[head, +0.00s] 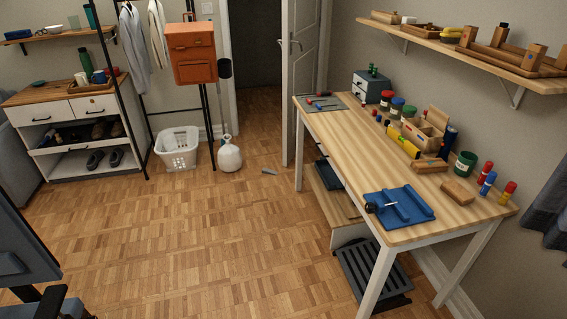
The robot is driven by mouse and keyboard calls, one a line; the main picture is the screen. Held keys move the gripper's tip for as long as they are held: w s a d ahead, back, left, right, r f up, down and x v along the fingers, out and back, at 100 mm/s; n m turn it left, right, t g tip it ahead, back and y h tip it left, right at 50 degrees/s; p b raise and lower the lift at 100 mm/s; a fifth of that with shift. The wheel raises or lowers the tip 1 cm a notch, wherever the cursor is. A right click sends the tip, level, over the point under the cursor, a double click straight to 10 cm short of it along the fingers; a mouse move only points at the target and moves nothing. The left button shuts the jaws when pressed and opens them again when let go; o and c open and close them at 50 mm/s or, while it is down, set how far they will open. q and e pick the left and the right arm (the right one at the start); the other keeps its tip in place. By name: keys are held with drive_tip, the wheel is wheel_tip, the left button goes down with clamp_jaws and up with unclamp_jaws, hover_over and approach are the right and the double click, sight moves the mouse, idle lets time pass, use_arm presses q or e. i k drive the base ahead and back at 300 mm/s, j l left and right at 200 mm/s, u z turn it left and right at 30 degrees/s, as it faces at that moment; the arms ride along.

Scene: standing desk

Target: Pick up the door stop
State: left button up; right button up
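A small grey wedge-like piece (269,170), which looks like the door stop, lies on the parquet floor. It is in front of the doorway, to the right of a white round-bodied container and left of the desk. It is small in the head view, so its exact shape is hard to tell. Nothing touches it. Neither of my grippers shows in the head view.
A wooden standing desk (360,145) with tools and jars is at the right. The white door (304,70) stands open behind. A white basket (177,148) and white container (229,156) stand left of the wedge. Dark chair-like furniture (25,245) is at lower left. The middle floor is clear.

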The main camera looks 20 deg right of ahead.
sight(265, 170)
drive_tip(key=i+z, duration=0.15)
drive_tip(key=i, duration=0.4)
drive_tip(key=i+z, duration=0.15)
drive_tip(key=i, duration=0.35)
drive_tip(key=i+j+z, duration=0.15)
drive_tip(key=i, duration=0.35)
drive_tip(key=i+j+z, duration=0.15)
drive_tip(key=i, duration=0.4)
drive_tip(key=i+j+z, duration=0.15)
drive_tip(key=i, duration=0.35)
drive_tip(key=j, duration=0.1)
